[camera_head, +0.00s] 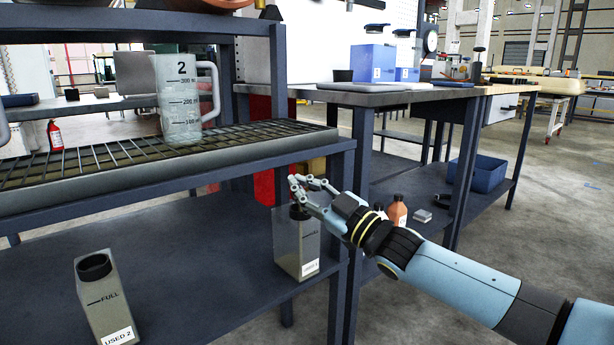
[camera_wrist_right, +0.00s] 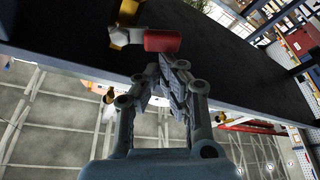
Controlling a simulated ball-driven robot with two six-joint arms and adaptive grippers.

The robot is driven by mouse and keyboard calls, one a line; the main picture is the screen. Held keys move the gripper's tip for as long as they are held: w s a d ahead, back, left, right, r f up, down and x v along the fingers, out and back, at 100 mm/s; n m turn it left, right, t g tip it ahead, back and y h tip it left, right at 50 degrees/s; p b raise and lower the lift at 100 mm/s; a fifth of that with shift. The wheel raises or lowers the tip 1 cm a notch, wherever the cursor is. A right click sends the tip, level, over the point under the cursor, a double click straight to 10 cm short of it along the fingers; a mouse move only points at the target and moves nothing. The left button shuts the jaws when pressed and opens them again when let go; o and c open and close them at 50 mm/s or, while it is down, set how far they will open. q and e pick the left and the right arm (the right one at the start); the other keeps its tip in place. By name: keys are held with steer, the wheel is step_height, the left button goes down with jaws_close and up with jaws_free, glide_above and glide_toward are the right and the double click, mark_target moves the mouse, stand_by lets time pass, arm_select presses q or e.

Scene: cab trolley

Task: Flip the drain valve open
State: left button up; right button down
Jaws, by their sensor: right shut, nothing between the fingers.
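In the right wrist view, the drain valve shows at the top, with a brass body (camera_wrist_right: 126,14), a pale metal part and a short red handle (camera_wrist_right: 162,41) pointing right. It sits against a dark surface. My right gripper (camera_wrist_right: 170,62) is shut and empty, its fingertips just below the red handle in that picture. I cannot tell whether they touch it. In the head view, my right gripper (camera_head: 297,184) is below the rack's front edge, above the container marked USED 1 (camera_head: 297,245). I cannot make out the valve there. My left gripper is out of view.
A jug marked 2 (camera_head: 182,98) stands on the wire rack (camera_head: 100,153). A container marked USED 2 (camera_head: 106,300) stands on the lower shelf (camera_head: 190,265). A trolley post (camera_head: 350,270) stands close beside my right arm. Brown bottles (camera_head: 397,212) stand on another shelf behind it.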

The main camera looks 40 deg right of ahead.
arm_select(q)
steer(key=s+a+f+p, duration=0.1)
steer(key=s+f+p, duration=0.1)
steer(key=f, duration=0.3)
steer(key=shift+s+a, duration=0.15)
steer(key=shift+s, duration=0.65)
arm_select(e)
steer(key=f+n+g, duration=0.1)
steer(key=n, duration=0.3)
steer(key=f+n+g+y, duration=0.1)
steer(key=n, duration=0.2)
steer(key=d+f+n+g+y, duration=0.1)
steer(key=f+n, duration=0.1)
steer(key=n, duration=0.2)
steer(key=shift+n+g, duration=0.3)
